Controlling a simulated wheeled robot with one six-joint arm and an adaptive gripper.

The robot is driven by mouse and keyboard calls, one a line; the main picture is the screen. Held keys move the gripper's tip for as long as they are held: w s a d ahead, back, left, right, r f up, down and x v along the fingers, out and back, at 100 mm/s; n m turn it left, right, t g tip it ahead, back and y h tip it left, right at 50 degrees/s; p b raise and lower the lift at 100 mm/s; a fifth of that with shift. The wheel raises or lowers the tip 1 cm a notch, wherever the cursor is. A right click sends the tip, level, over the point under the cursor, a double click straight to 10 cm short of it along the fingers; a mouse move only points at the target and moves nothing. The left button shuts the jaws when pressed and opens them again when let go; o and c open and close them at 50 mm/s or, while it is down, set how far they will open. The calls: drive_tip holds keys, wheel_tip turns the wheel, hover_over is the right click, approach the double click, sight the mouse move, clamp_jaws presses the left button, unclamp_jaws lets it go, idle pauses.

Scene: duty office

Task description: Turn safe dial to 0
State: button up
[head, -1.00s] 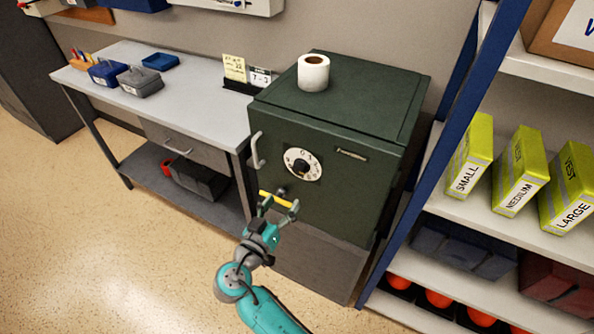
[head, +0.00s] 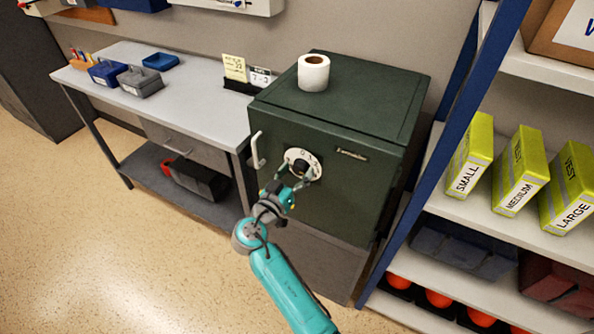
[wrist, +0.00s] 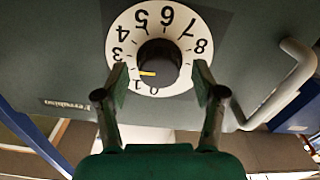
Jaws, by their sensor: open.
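The green safe (head: 345,190) stands at centre, with a white numbered dial (head: 290,157) on its front and a handle (head: 257,150) left of it. In the wrist view, the dial (wrist: 185,82) appears upside down around a black knob (wrist: 160,58). The knob's yellow mark points left and slightly down, roughly between the 1 and the partly hidden 2; the 0 is at the bottom. My gripper (wrist: 158,85) is open, its fingers at either side of the knob, with gaps between. In the head view, my gripper (head: 298,178) is in front of the dial and hides its lower part.
A paper roll (head: 313,72) stands on the safe. A grey workbench (head: 205,100) is at left, holding small trays and a card stand (head: 245,86). Shelves (head: 440,195) with yellow vest boxes stand close at right. The floor at front left is clear.

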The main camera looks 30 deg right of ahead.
drive_tip(key=shift+w+d, duration=0.2)
drive_tip(key=shift+d, duration=0.05)
drive_tip(key=c, duration=1.1)
drive_tip(key=shift+c, duration=0.2)
